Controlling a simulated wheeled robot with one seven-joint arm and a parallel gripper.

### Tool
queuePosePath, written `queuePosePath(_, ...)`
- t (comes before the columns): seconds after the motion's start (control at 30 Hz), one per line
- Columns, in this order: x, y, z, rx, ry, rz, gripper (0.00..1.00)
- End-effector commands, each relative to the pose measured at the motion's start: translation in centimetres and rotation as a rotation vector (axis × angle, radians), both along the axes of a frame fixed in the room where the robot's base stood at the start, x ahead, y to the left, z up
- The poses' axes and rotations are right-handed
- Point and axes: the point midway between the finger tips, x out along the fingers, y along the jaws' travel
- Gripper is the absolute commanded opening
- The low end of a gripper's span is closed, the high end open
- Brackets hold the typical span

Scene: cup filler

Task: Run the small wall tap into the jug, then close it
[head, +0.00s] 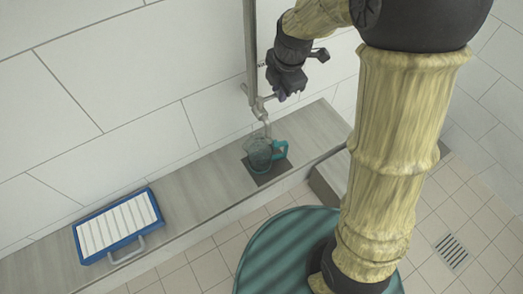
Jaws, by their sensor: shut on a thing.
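The small wall tap (259,105) is on a vertical pipe against the tiled wall. Its spout points down over the jug. The jug (258,154) is clear with a teal handle on its right, and stands upright on a dark square mat (268,177) on the ledge. My gripper (281,94) is at the tap's right side, shut on what looks like the tap's handle, which its fingers mostly hide. I cannot tell whether water is running or how full the jug is.
A grey ledge (196,190) runs along the wall. A blue tray with white slats (118,224) and a metal handle lies on it at the left. The ledge is clear between tray and mat. A floor drain (453,252) is at the right.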

Motion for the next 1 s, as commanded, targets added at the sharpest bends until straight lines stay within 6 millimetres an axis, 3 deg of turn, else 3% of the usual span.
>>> queuePosePath(0.33, -1.2, -0.5, 0.1, 0.001, -0.003, -0.227, 0.00)
queuePosePath(1.0, -1.2, -0.5, 0.1, 0.001, -0.004, -0.235, 0.00)
